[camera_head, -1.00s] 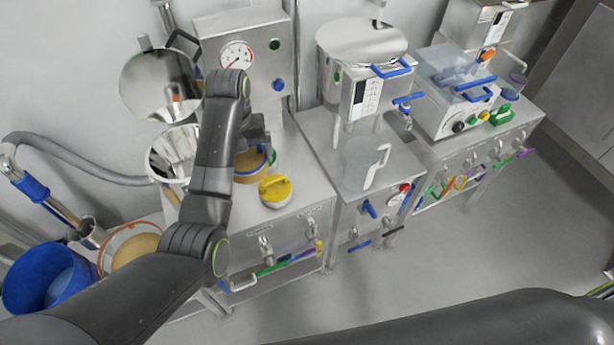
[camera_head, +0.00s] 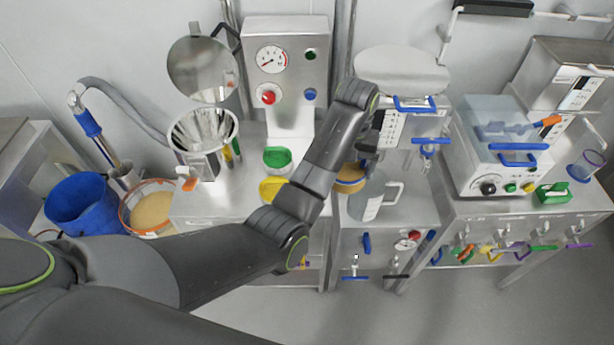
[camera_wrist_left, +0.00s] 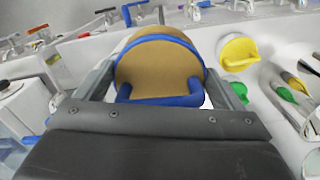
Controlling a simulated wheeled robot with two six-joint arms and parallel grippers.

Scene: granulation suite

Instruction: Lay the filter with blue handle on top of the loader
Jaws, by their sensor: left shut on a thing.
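The filter with blue handle (camera_wrist_left: 158,62) is a tan disc with a blue rim and a blue handle. It fills the middle of the left wrist view, between the fingers of my left gripper (camera_wrist_left: 160,80), which is shut on it. In the head view the filter (camera_head: 349,180) shows partly behind my left forearm, near the white jug. My left gripper (camera_head: 368,140) is over the middle bench there. I cannot tell for sure which machine is the loader; an open steel funnel (camera_head: 205,130) stands at the left. My right gripper is not in view.
A yellow-handled filter (camera_head: 272,188) and a green-handled one (camera_head: 278,157) sit on the left bench by the gauge box (camera_head: 285,65). The jug (camera_head: 368,200) stands close to the held filter. A round-lidded machine (camera_head: 402,70) rises behind.

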